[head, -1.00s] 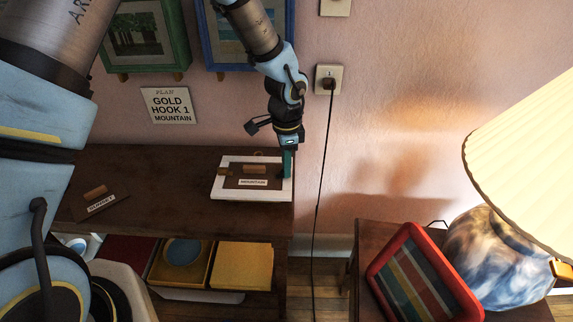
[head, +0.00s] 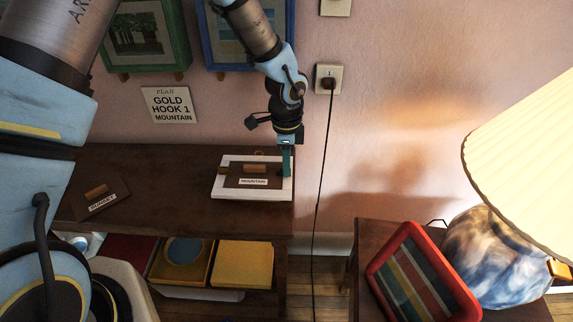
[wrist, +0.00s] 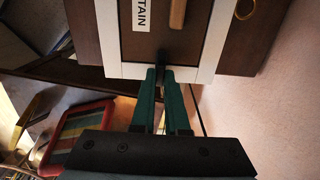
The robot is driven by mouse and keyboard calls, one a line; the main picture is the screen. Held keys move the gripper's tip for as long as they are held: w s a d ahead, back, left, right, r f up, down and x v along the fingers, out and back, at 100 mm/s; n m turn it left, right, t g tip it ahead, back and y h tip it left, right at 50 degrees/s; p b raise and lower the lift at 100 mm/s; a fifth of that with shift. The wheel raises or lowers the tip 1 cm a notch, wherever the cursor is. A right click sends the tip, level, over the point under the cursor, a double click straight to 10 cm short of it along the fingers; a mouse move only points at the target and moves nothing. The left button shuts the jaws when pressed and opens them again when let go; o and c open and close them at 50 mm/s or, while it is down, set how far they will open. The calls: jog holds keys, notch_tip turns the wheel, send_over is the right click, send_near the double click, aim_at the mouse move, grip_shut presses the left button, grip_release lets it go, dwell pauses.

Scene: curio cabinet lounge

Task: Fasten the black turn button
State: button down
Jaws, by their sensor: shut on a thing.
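A white picture frame (head: 218,191) lies flat on the dark cabinet top, its brown back panel (head: 231,181) labelled "MOUNTAIN" and fitted with a wooden grip (head: 255,169). The black turn button (wrist: 162,55) sits on the frame's right rail, at the panel's edge. My gripper (head: 285,174) points down there, and its green fingers (wrist: 165,72) are shut on the button in the wrist view. The fingers hide part of it, so how far it overlaps the panel is unclear. A brown turn button (head: 222,171) is at the frame's left side.
A loose brown panel labelled "SUNSET" (head: 110,192) lies at left on the cabinet top (head: 160,210). A wall outlet with a hanging cord (head: 320,140) is right of my gripper. A side table holds a red-framed picture (head: 375,270) and a lamp (head: 495,255).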

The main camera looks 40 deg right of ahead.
jog(key=c, duration=0.9)
grip_release()
jog(key=shift+r, duration=0.15)
notch_tip(320, 180, up, 11)
jog(key=shift+f+b, duration=0.2)
jog(key=shift+b, duration=0.7)
jog(key=w+a+r+n, duration=0.1)
jog(key=w+a+n, duration=0.45)
jog(key=a, duration=0.45)
jog(key=w+a+r+n, duration=0.2)
jog(key=w+a+n, duration=0.35)
jog(key=a, duration=0.45)
jog(key=s+a+n, duration=0.1)
jog(key=a+n, duration=0.3)
jog(key=a, duration=0.3)
jog(key=s+a+r+n+t, duration=0.1)
jog(key=a+n, duration=0.4)
jog(key=a, duration=0.2)
jog(key=s+a+r+n, duration=0.1)
jog(key=a+n, duration=0.3)
jog(key=a, duration=0.3)
jog(key=shift+a+n+t, duration=0.3)
jog(key=shift+n, duration=0.1)
